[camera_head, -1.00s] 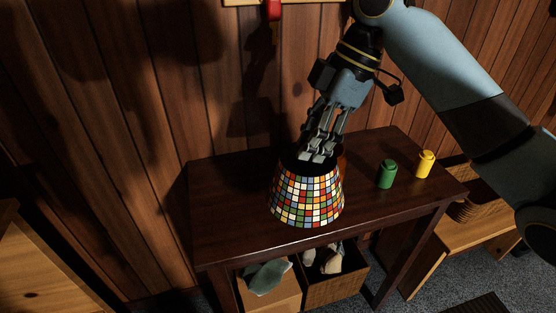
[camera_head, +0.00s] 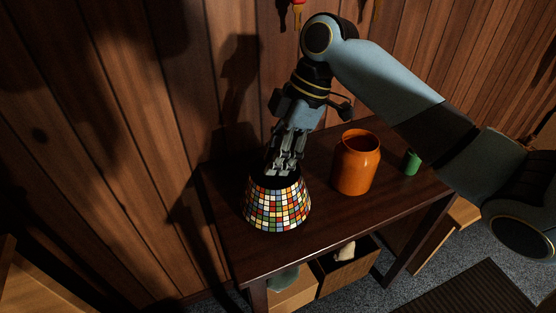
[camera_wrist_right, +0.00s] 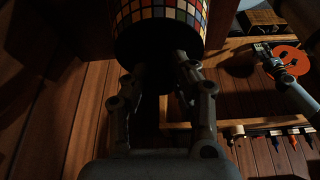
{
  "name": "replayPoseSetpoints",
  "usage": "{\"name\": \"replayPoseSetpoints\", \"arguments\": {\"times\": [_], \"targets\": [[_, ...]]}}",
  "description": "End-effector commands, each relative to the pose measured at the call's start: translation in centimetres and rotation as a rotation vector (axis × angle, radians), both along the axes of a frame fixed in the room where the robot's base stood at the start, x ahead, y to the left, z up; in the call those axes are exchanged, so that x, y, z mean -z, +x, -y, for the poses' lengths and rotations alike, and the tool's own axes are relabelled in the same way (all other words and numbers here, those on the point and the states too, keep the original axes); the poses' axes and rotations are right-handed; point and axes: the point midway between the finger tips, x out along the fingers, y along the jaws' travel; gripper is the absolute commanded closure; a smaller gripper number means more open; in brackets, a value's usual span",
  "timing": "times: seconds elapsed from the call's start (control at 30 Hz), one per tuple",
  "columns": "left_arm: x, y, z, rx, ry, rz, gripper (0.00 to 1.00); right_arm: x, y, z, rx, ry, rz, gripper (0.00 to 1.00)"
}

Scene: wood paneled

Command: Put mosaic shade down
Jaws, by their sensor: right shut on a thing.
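The mosaic shade (camera_head: 278,205), a cone of many coloured square tiles, is upright at the left part of the dark wooden table (camera_head: 330,222). My right gripper (camera_head: 284,168) reaches down to its top opening and is shut on its upper rim. In the right wrist view the shade (camera_wrist_right: 160,14) is at the top, with my gripper's fingers (camera_wrist_right: 160,75) at its dark opening. I cannot tell whether the shade's bottom touches the tabletop. My left gripper is not in view.
An orange jar (camera_head: 356,165) stands on the table just right of the shade. A green canister (camera_head: 412,162) is farther right, partly beside my arm. The wood-paneled wall is close behind. Open drawers or boxes (camera_head: 345,270) are below the tabletop.

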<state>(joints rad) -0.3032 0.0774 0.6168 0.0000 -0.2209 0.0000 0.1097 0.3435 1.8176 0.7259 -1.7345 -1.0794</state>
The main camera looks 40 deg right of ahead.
Motion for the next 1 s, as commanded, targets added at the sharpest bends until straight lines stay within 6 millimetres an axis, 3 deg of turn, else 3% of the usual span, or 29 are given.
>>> {"name": "replayPoseSetpoints", "arguments": {"times": [0.1,0.47,0.5,0.63,1.0], "targets": [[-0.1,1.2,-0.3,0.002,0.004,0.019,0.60,1.7,0.0,-0.1,0.000,0.002,-0.002,1.00],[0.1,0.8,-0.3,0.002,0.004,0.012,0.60,2.1,0.0,0.0,0.000,0.001,0.000,1.00],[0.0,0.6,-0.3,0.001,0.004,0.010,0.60,2.1,0.0,0.0,0.000,0.000,0.000,0.70],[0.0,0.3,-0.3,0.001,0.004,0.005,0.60,2.1,0.0,0.0,0.000,0.000,0.000,0.53],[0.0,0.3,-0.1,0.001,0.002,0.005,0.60,1.4,0.0,0.2,-0.001,-0.002,0.002,0.52]]}}
